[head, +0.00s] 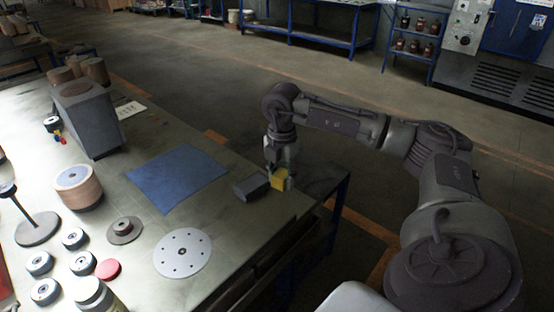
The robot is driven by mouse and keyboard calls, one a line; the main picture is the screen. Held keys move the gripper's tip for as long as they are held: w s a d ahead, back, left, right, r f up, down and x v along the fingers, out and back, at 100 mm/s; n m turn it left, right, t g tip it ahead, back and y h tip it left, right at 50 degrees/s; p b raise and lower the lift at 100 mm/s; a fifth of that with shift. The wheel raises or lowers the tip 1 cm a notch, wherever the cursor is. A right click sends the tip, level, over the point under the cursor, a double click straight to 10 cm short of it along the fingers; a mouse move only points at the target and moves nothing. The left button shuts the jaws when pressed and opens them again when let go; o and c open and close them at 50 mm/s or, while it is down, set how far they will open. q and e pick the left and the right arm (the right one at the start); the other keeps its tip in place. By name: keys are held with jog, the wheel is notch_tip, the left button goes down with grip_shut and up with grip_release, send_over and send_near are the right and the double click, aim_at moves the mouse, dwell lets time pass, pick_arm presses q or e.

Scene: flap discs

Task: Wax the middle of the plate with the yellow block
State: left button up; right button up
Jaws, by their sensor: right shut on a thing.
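My right gripper (279,172) is over the table's right edge, pointing down, and is shut on the yellow block (279,181). Its fingers hide the upper part of the block. I cannot tell whether the block touches the table. A round, pale plate (168,262) with a dark centre and a ring of small holes lies flat at the table's front. It is apart from the gripper, to the lower left. My left gripper is not in view.
A dark grey block (251,187) lies just left of the yellow block. A blue cloth (177,180) lies flat on the table (215,220). Stacked discs (79,190), a grey box (92,125), a red disc (108,269) and several small wheels crowd the left. The table between plate and gripper is clear.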

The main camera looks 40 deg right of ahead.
jog(key=o, duration=0.4)
jog(key=c, duration=0.5)
jog(key=shift+w+a, duration=0.2)
jog(key=shift+a, duration=0.2)
jog(key=p, duration=0.2)
send_over(240, 221)
jog(key=shift+s+f, duration=0.1)
jog(key=shift+f, duration=0.05)
jog(key=shift+f+b, duration=3.1)
jog(key=shift+f, duration=1.7)
jog(key=shift+f+b, duration=0.4)
jog(key=shift+f, duration=0.2)
jog(key=o, duration=0.7)
